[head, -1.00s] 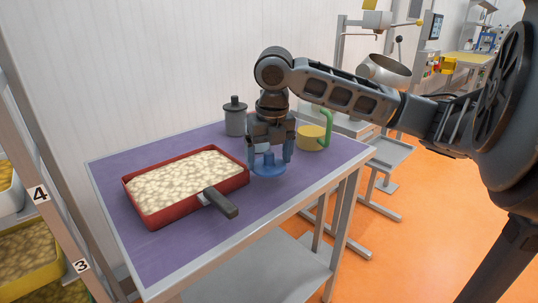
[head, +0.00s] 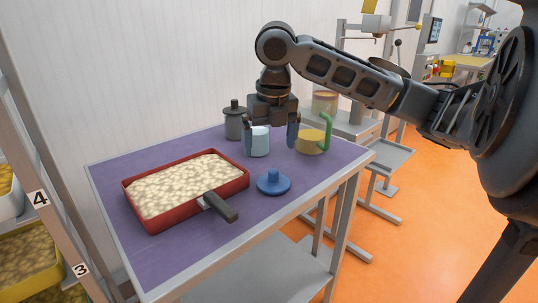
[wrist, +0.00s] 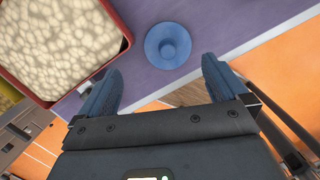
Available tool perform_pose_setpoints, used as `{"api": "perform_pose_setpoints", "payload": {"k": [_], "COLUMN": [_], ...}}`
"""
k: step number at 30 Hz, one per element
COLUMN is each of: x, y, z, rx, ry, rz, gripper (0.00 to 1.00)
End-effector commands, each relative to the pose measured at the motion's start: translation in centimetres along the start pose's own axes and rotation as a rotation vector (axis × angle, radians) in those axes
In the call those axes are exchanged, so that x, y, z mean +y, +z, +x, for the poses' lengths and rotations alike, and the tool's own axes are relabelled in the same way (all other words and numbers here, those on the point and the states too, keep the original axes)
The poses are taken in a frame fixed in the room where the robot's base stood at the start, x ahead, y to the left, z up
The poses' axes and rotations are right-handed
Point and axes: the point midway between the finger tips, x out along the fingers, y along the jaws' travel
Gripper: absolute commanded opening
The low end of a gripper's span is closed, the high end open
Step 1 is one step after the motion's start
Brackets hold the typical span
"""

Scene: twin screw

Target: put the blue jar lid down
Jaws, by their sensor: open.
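The blue jar lid (head: 273,184), a flat disc with a raised knob, lies knob up on the purple table top (head: 185,255), right of the red tray. In the wrist view the lid (wrist: 168,45) lies just beyond the fingertips, with nothing touching it. My gripper (head: 270,150) is open and empty, raised above the table. In the head view a pale blue jar (head: 259,143) shows between its fingers, but the wrist view shows no jar between them.
The red tray (head: 140,212) of pale lumps, with a dark-handled tool (head: 221,206) at its edge, lies left of the lid. The table's front is clear.

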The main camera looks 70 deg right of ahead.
Motion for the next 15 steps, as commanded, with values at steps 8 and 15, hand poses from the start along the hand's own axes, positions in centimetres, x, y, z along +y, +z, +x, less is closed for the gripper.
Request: {"api": "perform_pose_setpoints", "payload": {"k": [8,15], "x": [0.0,0.0], "y": [0.0,0.0], "z": [-5.1,-6.7], "rx": [-0.001,0.001], "ry": [-0.001,-0.001], "rz": [-0.001,-0.001], "gripper": [1.0,1.0]}}
